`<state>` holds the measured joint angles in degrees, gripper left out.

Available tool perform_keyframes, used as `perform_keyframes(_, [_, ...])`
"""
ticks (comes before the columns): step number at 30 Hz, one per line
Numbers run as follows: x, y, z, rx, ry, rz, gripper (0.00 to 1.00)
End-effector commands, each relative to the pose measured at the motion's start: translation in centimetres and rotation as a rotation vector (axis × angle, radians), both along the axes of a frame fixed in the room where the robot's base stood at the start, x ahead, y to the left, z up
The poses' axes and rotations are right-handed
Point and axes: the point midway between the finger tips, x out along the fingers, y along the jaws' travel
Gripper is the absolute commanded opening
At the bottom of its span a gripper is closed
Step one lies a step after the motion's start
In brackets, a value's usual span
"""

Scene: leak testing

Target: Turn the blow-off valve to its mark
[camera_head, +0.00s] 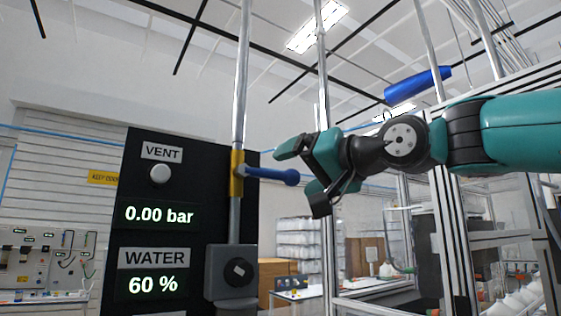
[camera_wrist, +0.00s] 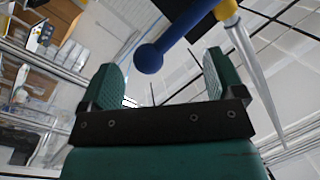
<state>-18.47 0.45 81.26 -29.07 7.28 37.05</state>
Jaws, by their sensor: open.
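The blow-off valve has a yellow body (camera_head: 237,174) on a vertical grey pipe, in front of the black panel. Its blue lever (camera_head: 272,175) points right and ends in a round knob. In the wrist view the blue lever (camera_wrist: 185,30) comes in from the top, with its knob near the gap between my fingers, and part of the yellow body (camera_wrist: 226,9) shows at the upper right. My gripper (camera_head: 298,176) is open and empty, just right of the knob, fingers towards it. I cannot tell whether it touches. No mark for the valve can be made out.
The black panel (camera_head: 190,224) carries a VENT button (camera_head: 160,174), a display of 0.00 bar and WATER 60 %. A grey box with a dark knob (camera_head: 238,271) sits below the valve. Metal frame posts stand behind my arm.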

Motion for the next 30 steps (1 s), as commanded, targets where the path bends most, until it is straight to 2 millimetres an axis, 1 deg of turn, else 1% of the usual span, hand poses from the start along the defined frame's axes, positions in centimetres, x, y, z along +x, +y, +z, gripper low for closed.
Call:
perform_keyframes(1, [0.7, 0.9, 0.5, 0.000, 0.002, 0.003, 0.88])
perform_keyframes(3, [1.5, 1.8, 0.4, -0.001, 0.003, 0.003, 0.88])
perform_keyframes(6, [2.5, 2.7, 0.4, 0.000, 0.001, 0.001, 0.88])
perform_keyframes(9, [3.1, 3.4, 0.2, 0.000, 0.000, 0.001, 0.88])
perform_keyframes(13, [3.5, 3.7, 0.0, 0.000, 0.000, -0.001, 0.88])
perform_keyframes(20, [3.5, 3.7, 0.0, 0.001, -0.001, -0.001, 0.88])
perform_keyframes(23, [3.4, 3.7, 0.0, 0.001, -0.001, -0.001, 0.67])
perform_keyframes(24, [3.5, 3.7, 0.0, 0.001, -0.001, -0.001, 0.58])
perform_keyframes(29, [3.5, 3.7, -0.1, -0.002, 0.000, 0.000, 0.21])
perform_keyframes(30, [3.5, 3.7, -0.1, -0.003, 0.001, -0.001, 0.20])
